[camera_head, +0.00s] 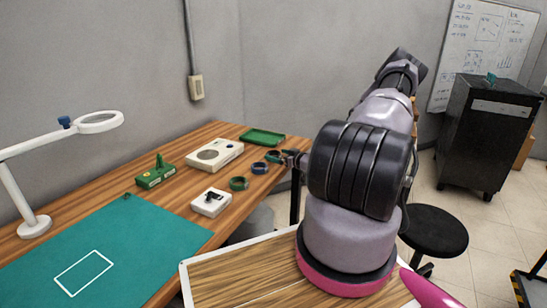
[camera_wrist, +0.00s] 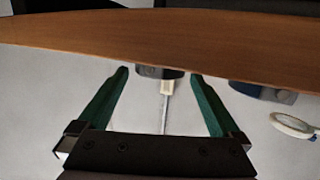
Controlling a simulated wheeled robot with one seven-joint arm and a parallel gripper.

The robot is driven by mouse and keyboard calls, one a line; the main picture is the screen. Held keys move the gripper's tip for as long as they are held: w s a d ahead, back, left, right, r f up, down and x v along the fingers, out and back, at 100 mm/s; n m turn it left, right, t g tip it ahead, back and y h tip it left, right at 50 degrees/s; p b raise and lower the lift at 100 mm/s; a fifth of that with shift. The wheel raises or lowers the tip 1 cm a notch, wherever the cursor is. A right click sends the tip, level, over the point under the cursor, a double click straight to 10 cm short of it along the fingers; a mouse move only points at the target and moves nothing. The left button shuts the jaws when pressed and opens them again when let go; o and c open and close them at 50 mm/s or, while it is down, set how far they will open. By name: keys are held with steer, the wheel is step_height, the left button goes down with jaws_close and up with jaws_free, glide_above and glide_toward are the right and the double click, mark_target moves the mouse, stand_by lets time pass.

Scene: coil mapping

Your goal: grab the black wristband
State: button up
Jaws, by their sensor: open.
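A dark ring that looks like the black wristband (camera_head: 273,156) lies near the right edge of the wooden table, beside blue and green ones. My gripper (camera_head: 287,157) is small and partly hidden by my arm in the head view, close to the dark ring. In the wrist view my gripper (camera_wrist: 159,74) has its two green fingers wide apart. I cannot tell whether they touch the band.
A blue wristband (camera_head: 259,168) and a green wristband (camera_head: 238,184) lie to the left. A green tray (camera_head: 262,137), a beige device (camera_head: 214,154) and a white box (camera_head: 211,203) are nearby.

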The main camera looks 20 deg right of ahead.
steer(key=shift+x, duration=0.9)
steer(key=c, duration=1.1)
steer(key=shift+r, duration=0.1)
steer(key=shift+c, duration=0.2)
